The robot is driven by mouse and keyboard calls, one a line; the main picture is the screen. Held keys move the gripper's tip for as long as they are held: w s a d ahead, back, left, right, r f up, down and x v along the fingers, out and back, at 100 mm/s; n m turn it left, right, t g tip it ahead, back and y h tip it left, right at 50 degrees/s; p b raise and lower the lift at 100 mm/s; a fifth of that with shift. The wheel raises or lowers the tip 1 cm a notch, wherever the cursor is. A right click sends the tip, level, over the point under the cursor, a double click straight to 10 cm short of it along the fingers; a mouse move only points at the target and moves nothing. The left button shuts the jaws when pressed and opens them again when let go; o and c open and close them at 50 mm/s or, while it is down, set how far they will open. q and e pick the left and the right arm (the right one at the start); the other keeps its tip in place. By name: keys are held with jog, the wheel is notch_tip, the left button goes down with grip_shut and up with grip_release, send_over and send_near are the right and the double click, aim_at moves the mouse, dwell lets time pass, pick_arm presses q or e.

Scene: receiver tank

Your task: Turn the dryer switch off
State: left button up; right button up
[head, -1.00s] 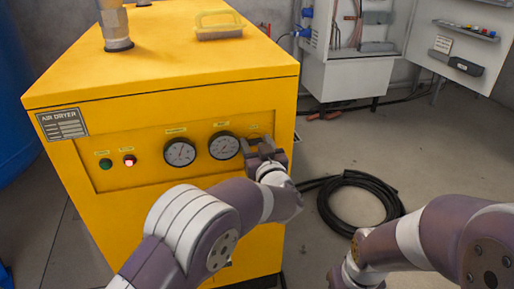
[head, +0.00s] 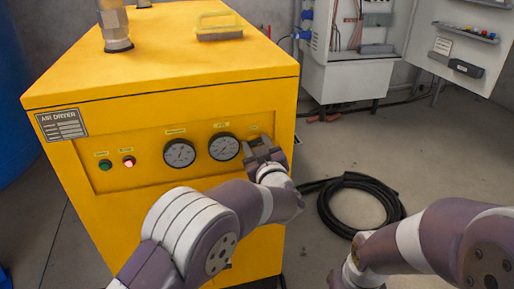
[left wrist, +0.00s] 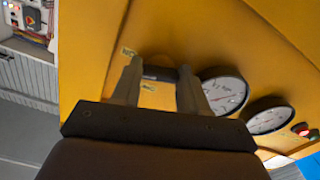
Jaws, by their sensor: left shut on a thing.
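The yellow air dryer (head: 150,230) stands in front of me, with a recessed front panel. The dryer switch (left wrist: 160,74), a dark knob, sits at the panel's right end, right of two round gauges, with small yellow labels near it. My left gripper (head: 262,152) is at the switch, and its body hides most of it in the head view. In the left wrist view the fingers (left wrist: 158,85) stand on either side of the switch and are shut on it. The switch's exact angle cannot be told. My right arm shows at the lower right, but its gripper is out of view.
Left of the gauges are a green button (head: 105,165) and a lit red lamp (head: 129,161). A coiled black hose (head: 360,205) lies on the floor, right. An open cabinet (head: 350,50) stands behind.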

pick_arm(q)
jog(key=shift+f+n+b, duration=0.1)
jog(key=shift+n+b, duration=4.4)
jog(key=shift+n, duration=2.9)
jog(key=o, duration=0.8)
jog(key=p+v, duration=0.3)
jog(key=v, duration=0.9)
jog(key=shift+s+d, duration=0.1)
jog(key=shift+s, duration=0.25)
